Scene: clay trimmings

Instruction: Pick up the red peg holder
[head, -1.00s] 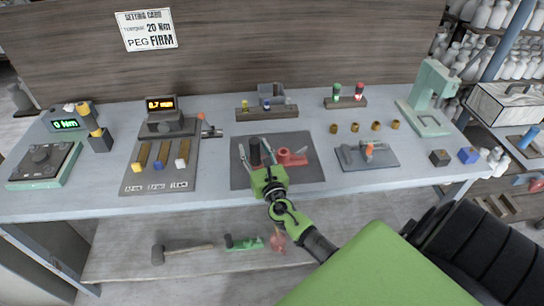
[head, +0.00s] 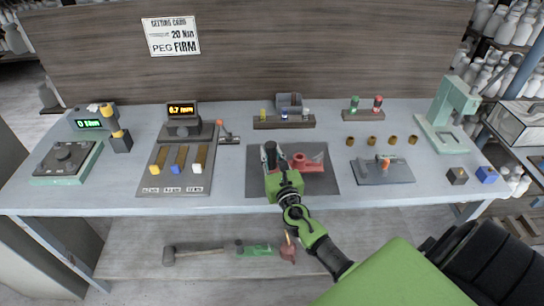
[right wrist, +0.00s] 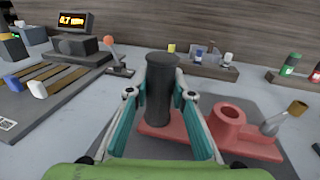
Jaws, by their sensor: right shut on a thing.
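The red peg holder (head: 307,164) sits on a dark mat at the middle of the bench. In the right wrist view it is a flat red base with a round red socket (right wrist: 226,122) and a thick black upright cylinder (right wrist: 160,88) at its left end. My right gripper (head: 269,155) has its fingers on both sides of the black cylinder and is shut on it. The fingers also show in the right wrist view (right wrist: 160,97). I cannot tell whether the base is clear of the mat. My left gripper is not in view.
A rack (head: 284,122) with small coloured pegs stands behind the mat (head: 325,187). A grey plate with a clamp (head: 384,170) lies to the right, several brass bushings behind it. A board with wooden strips (head: 174,184) lies to the left.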

